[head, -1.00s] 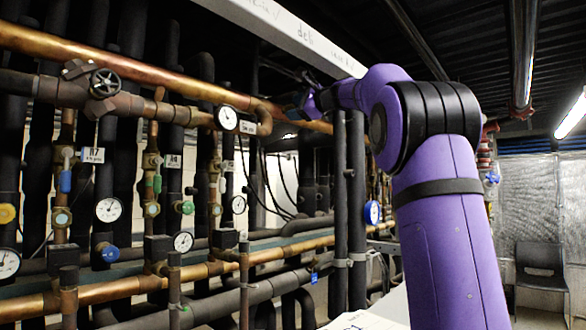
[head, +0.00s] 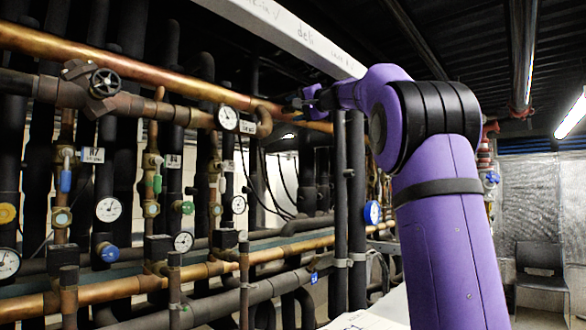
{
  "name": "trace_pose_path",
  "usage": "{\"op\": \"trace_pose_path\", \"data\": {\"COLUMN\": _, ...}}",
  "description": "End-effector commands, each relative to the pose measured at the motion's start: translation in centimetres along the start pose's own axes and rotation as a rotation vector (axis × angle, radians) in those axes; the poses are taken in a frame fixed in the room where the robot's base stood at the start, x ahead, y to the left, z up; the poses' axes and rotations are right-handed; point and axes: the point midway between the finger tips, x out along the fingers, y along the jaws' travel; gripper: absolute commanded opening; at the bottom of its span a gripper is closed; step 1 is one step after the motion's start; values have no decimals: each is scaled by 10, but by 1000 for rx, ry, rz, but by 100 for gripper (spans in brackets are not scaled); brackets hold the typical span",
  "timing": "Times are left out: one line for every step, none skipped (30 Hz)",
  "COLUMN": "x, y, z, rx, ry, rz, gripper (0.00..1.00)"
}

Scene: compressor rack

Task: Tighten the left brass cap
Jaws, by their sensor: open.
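Several round brass fittings sit on the vertical valve lines at the left: one at the far left (head: 61,217), one in the middle (head: 152,209) and one further right (head: 215,209). I cannot tell which of them is the left brass cap. My gripper (head: 291,106) is small and dark at the end of my purple arm, in front of the upper copper pipe. It is open, and I see nothing between its fingers. It is above and to the right of the brass fittings, apart from them.
The upper copper pipe (head: 150,72) runs across the rack. A handwheel valve (head: 104,83) and a white gauge (head: 228,118) are left of my gripper. Dark vertical pipes (head: 348,210) stand below my wrist. A chair (head: 541,268) is at the right.

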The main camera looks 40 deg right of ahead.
Motion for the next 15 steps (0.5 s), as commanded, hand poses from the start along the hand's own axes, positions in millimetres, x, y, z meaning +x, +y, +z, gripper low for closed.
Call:
{"op": "trace_pose_path", "data": {"x": 0, "y": 0, "z": 0, "rx": -42, "ry": 0, "rz": 0, "gripper": 56}}
{"op": "trace_pose_path", "data": {"x": 0, "y": 0, "z": 0, "rx": -71, "ry": 0, "rz": 0, "gripper": 56}}
{"op": "trace_pose_path", "data": {"x": 0, "y": 0, "z": 0, "rx": -110, "ry": 0, "rz": 0, "gripper": 56}}
{"op": "trace_pose_path", "data": {"x": 0, "y": 0, "z": 0, "rx": -138, "ry": 0, "rz": 0, "gripper": 56}}
{"op": "trace_pose_path", "data": {"x": 0, "y": 0, "z": 0, "rx": -167, "ry": 0, "rz": 0, "gripper": 56}}
{"op": "trace_pose_path", "data": {"x": 0, "y": 0, "z": 0, "rx": -206, "ry": 0, "rz": 0, "gripper": 56}}
{"op": "trace_pose_path", "data": {"x": 0, "y": 0, "z": 0, "rx": -235, "ry": 0, "rz": 0, "gripper": 56}}
{"op": "trace_pose_path", "data": {"x": 0, "y": 0, "z": 0, "rx": -263, "ry": -1, "rz": 0, "gripper": 56}}
{"op": "trace_pose_path", "data": {"x": 0, "y": 0, "z": 0, "rx": -302, "ry": -1, "rz": 0, "gripper": 56}}
{"op": "trace_pose_path", "data": {"x": 0, "y": 0, "z": 0, "rx": -331, "ry": -1, "rz": 0, "gripper": 56}}
{"op": "trace_pose_path", "data": {"x": 0, "y": 0, "z": 0, "rx": -360, "ry": -1, "rz": 0, "gripper": 56}}
{"op": "trace_pose_path", "data": {"x": 0, "y": 0, "z": 0, "rx": -399, "ry": -1, "rz": 0, "gripper": 56}}
{"op": "trace_pose_path", "data": {"x": 0, "y": 1, "z": 0, "rx": -428, "ry": 0, "rz": 0, "gripper": 56}}
{"op": "trace_pose_path", "data": {"x": 0, "y": 1, "z": 0, "rx": -456, "ry": 0, "rz": 0, "gripper": 56}}
{"op": "trace_pose_path", "data": {"x": 0, "y": 1, "z": 0, "rx": -495, "ry": 0, "rz": 0, "gripper": 56}}
